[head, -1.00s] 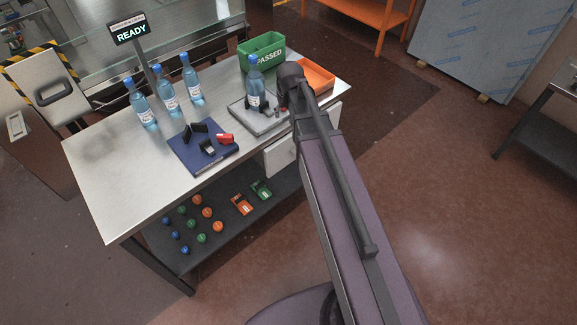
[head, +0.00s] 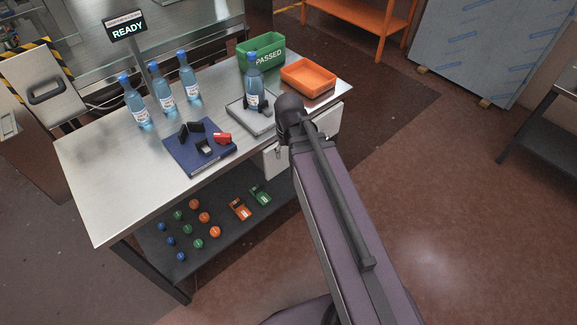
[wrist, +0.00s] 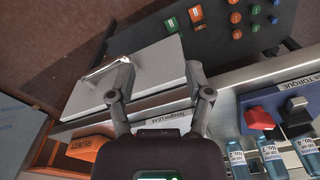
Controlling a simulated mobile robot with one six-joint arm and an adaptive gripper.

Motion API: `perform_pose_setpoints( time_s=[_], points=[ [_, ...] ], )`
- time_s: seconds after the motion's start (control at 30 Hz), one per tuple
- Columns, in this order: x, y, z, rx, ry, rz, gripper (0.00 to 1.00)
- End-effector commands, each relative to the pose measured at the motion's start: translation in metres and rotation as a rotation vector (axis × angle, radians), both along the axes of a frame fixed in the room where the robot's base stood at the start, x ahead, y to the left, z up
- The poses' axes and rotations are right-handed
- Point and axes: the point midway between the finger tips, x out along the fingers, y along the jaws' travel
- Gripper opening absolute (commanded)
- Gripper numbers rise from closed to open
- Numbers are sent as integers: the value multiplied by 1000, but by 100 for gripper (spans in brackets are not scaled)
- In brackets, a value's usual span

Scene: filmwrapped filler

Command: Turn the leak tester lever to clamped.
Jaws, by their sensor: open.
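The leak tester appears to be the grey plate (head: 247,118) on the bench in the head view. A blue-capped bottle (head: 253,85) stands upright on it, with dark parts at its base. I cannot make out the lever in either current view; my arm covers the area right of the tester. My gripper (wrist: 158,63) is open and empty in the wrist view. Its fingers are in front of the white drawer front (wrist: 150,72) below the bench edge. A silver handle (wrist: 100,75) is beside the left finger. A label reading LEAK (wrist: 153,119) is partly covered by the gripper.
An orange tray (head: 308,92) and green PASSED bin (head: 262,68) stand behind the tester. Several bottles (head: 163,92) stand at the left. A READY sign (head: 127,31) stands behind. Bare bench lies front left.

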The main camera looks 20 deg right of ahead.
Motion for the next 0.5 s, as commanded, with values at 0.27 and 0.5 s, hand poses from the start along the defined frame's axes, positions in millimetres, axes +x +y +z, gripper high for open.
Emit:
perform_pose_setpoints(
  time_s=[0.27,0.5],
  points=[
    [-26,5,-13,0,39,7,66],
    [-32,6,-15,-1,51,10,66]
  ],
)
